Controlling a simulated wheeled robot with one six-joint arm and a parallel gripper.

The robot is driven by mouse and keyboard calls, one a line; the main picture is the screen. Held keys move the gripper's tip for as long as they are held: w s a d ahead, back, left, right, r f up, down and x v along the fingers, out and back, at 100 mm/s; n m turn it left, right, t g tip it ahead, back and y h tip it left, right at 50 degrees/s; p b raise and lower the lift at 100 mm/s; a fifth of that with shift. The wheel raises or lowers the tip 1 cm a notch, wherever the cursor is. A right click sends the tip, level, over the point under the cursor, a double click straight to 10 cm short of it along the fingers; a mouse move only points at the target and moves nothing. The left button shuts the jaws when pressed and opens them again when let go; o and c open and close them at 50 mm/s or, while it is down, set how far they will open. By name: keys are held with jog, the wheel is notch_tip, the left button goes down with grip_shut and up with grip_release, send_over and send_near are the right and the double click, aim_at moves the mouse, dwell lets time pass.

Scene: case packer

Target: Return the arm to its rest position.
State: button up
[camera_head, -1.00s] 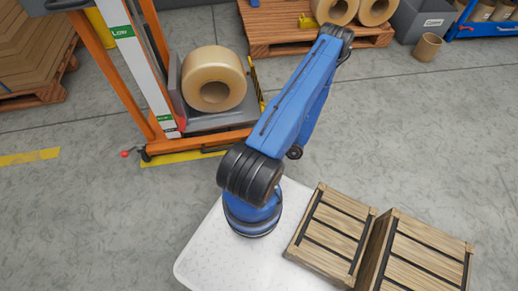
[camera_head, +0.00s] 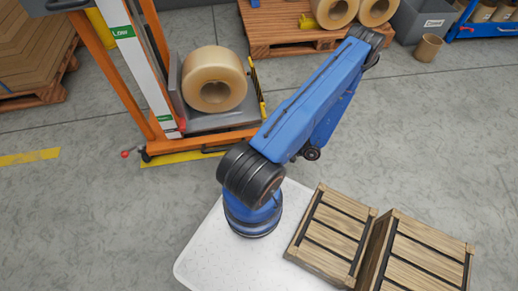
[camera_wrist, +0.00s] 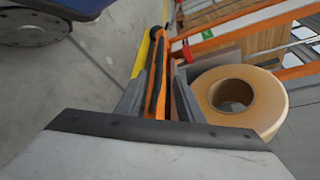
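My blue arm (camera_head: 318,95) rises from the white base top and reaches up and to the right in the head view. My gripper is hidden behind the arm there. In the wrist view my gripper (camera_wrist: 162,82) shows two grey fingers standing apart, with nothing visibly held. The orange and black frame of a lifter shows in the gap between them, seemingly beyond the fingers.
An orange lifter (camera_head: 150,75) carries a large tan roll (camera_head: 214,79), also in the wrist view (camera_wrist: 238,98). Two wooden crates (camera_head: 333,231) (camera_head: 425,252) sit right of the arm base. A pallet (camera_head: 290,28) with rolls stands behind. Grey floor lies right.

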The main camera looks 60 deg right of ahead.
dwell(0.3)
jog(key=w+r+n+g+y, duration=0.2)
jog(key=w+r+n+g, duration=0.25)
jog(key=r, duration=0.45)
jog(key=w+r+n+g+y, duration=0.3)
jog(key=w+r, duration=0.2)
jog(key=r, duration=0.4)
jog(key=w+a+r+n+g+h, duration=0.1)
jog(key=w+a+r+n+g, duration=0.2)
jog(key=a+r, duration=0.3)
jog(key=w+a+r+n+g+h, duration=0.1)
jog(key=w+a+r+n+g, duration=0.2)
jog(key=r, duration=0.6)
jog(key=a+r+n+h, duration=0.3)
jog(key=a+r+h, duration=0.2)
jog(key=a+r, duration=0.85)
jog(key=s+a+r+n+t+h, duration=0.3)
jog(key=s+a+r, duration=0.5)
jog(key=r, duration=0.3)
jog(key=shift+s+a+t+h, duration=0.15)
jog(key=shift+s+t+h, duration=0.1)
jog(key=shift+t+h, duration=0.1)
jog(key=shift+n, duration=0.25)
